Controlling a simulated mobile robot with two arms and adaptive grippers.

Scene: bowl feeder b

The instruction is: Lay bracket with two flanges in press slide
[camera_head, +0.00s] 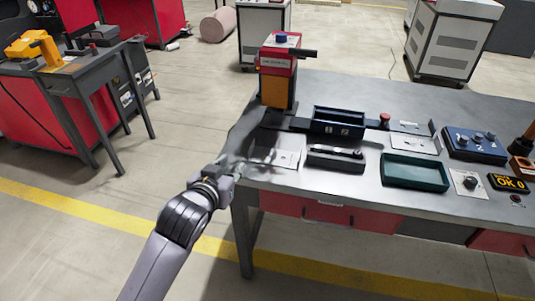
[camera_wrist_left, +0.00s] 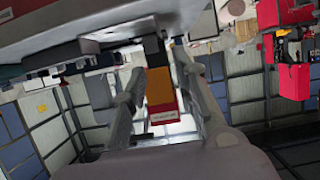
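My left gripper (camera_head: 232,166) is at the table's front left corner. Its fingers are spread with nothing between them in the left wrist view (camera_wrist_left: 160,65). The orange and red press (camera_head: 280,75) stands at the back left of the table, beyond the gripper; it also shows between the fingers in the left wrist view (camera_wrist_left: 162,95), farther off. A dark slide-like bar (camera_head: 298,124) runs from the press base towards a black bin (camera_head: 338,122). I cannot make out a bracket with two flanges; the bin's contents are unclear. My right gripper is not in view.
On the grey table (camera_head: 300,190) are a dark fixture (camera_head: 335,160), a green tray (camera_head: 414,173), a red button (camera_head: 384,121), a blue box with knobs (camera_head: 474,144) and an "OK 0" display (camera_head: 507,182). A pale plate (camera_head: 275,157) lies near the gripper.

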